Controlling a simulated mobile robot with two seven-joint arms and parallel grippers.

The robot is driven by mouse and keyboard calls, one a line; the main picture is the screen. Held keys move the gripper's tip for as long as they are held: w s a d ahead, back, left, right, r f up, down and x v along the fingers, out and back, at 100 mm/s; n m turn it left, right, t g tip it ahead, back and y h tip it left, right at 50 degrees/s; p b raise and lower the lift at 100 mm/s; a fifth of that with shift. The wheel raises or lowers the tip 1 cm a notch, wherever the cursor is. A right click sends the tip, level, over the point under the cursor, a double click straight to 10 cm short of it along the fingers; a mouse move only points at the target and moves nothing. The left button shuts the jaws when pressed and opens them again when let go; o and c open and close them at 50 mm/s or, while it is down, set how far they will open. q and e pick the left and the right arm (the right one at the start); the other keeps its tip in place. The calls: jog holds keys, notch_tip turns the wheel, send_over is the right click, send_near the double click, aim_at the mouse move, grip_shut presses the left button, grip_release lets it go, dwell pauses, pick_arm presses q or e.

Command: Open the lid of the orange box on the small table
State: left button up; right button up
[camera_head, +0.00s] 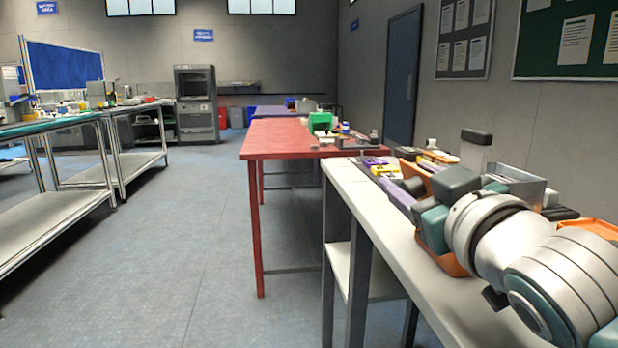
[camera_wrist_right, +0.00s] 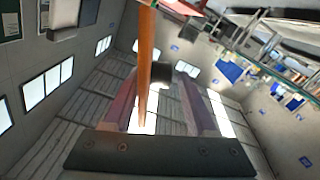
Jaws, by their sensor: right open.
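My right gripper (camera_head: 387,178) reaches over the white table, its purple fingers apart. In the right wrist view, a thin orange panel (camera_wrist_right: 146,65), seen edge-on, stands in the gap between the open fingers (camera_wrist_right: 157,88). It looks like part of the orange box, probably its lid; I cannot tell whether a finger touches it. In the head view, an orange part (camera_head: 449,258) shows below my right arm, and the arm hides most of whatever it belongs to. My left gripper is not in view.
The white table (camera_head: 407,262) carries a grey metal bin (camera_head: 519,184), an orange tray (camera_head: 592,229) and small items behind my arm. A red table (camera_head: 285,138) with a green bin (camera_head: 320,121) stands beyond. The floor to the left is clear.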

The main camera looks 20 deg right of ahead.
jog(key=shift+w, duration=0.1)
jog(key=shift+c, duration=0.3)
grip_shut()
dwell(1.1)
